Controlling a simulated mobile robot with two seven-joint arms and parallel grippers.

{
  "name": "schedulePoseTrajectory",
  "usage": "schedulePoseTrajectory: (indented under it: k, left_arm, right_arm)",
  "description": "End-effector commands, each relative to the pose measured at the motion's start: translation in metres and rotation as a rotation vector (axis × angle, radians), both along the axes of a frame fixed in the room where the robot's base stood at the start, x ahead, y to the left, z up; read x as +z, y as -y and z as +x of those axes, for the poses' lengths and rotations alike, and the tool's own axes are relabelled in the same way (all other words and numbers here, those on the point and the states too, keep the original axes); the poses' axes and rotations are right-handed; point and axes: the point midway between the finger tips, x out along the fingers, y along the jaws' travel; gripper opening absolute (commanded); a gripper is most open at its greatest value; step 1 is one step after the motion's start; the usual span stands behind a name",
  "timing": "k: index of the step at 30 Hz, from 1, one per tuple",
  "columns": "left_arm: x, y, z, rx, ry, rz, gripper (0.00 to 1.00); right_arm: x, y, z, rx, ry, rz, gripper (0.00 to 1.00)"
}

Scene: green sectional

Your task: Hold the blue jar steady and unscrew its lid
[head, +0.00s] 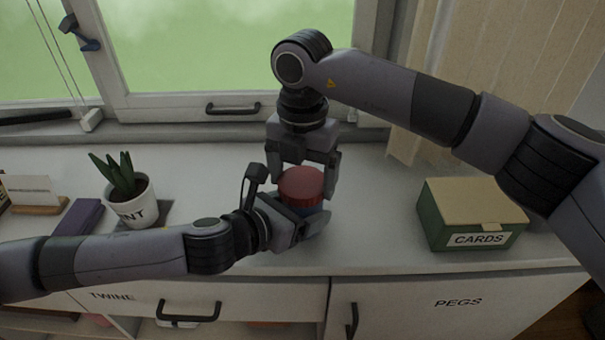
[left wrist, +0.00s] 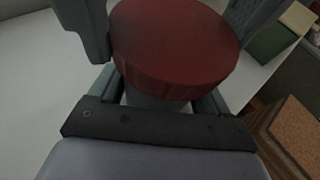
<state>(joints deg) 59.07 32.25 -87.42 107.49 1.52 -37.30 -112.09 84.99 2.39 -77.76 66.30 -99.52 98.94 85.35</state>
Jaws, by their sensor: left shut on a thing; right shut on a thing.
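The blue jar (head: 314,219) stands upright on the white cabinet top, mostly hidden behind my left gripper. Its red lid (head: 301,184) sits on top and looks level; I cannot tell how far it is turned. The lid (left wrist: 175,45) fills the upper middle of the left wrist view. My left gripper (head: 294,226) comes in from the left, low down, and is shut on the jar's body. My right gripper (head: 304,172) points down from above and is shut on the lid, one finger on each side.
A green card box (head: 470,228) with a tan lid stands to the right. A potted plant (head: 133,209), a purple book (head: 76,218) and a card holder (head: 36,206) stand at the left. The window (head: 230,50) is behind. The cabinet's front edge is close before the jar.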

Motion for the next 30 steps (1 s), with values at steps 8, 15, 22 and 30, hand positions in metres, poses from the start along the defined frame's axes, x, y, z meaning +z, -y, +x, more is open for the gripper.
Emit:
schedulePoseTrajectory:
  k: [8, 15, 22, 30]
  left_arm:
    - [0.000, 0.000, 0.000, 0.000, 0.000, 0.000, 0.00]
    - [0.000, 0.000, 0.000, 0.000, 0.000, 0.000, 0.00]
    - [0.000, 0.000, 0.000, 0.000, 0.000, 0.000, 0.00]
    - [0.000, 0.000, 0.000, 0.000, 0.000, 0.000, 0.00]
  right_arm:
    - [0.000, 0.000, 0.000, 0.206, 0.000, 0.000, 0.50]
    - [0.000, 0.000, 0.000, 0.210, 0.000, 0.001, 0.50]
    - [0.000, 0.000, 0.000, 0.208, 0.000, 0.001, 1.00]
    - [0.015, 0.000, 0.001, 0.207, 0.003, 0.001, 1.00]
